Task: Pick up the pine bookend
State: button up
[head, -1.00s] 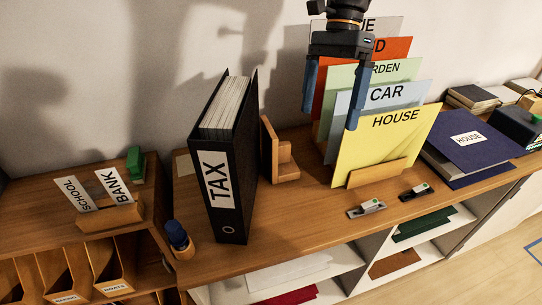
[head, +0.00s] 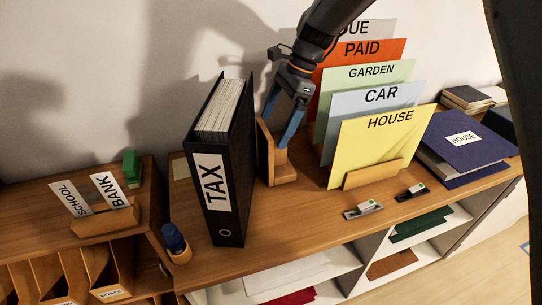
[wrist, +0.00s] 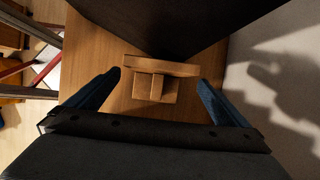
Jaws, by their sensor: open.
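The pine bookend (head: 282,174) stands on the wooden counter, just right of the black TAX binder (head: 222,165). It has an upright plate on the binder side and a low foot with a block on it. My gripper (head: 276,132) is open, pointing down over the bookend, with its blue fingers overlapping the bookend in the head view. In the wrist view the bookend (wrist: 155,80) lies between and ahead of the two open fingertips (wrist: 160,76). I cannot tell how far the fingers are above it.
The TAX binder stands close to the bookend's left. A holder with tabbed folders (head: 380,135) stands to the right, with two small clips (head: 363,210) in front. A blue stamp (head: 175,240) sits left of the binder. The wall (head: 80,70) is close behind.

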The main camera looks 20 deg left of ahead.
jog(key=p+x, duration=0.2)
jog(key=x, duration=0.3)
jog(key=shift+s, duration=0.1)
jog(key=shift+s+a+f+p, duration=0.1)
jog(key=shift+a+f+p, duration=0.1)
jog(key=shift+f+p, duration=0.35)
jog(key=shift+f, duration=0.1)
jog(key=shift+c, duration=0.4)
jog(key=c, duration=1.5)
jog(key=shift+c, duration=0.9)
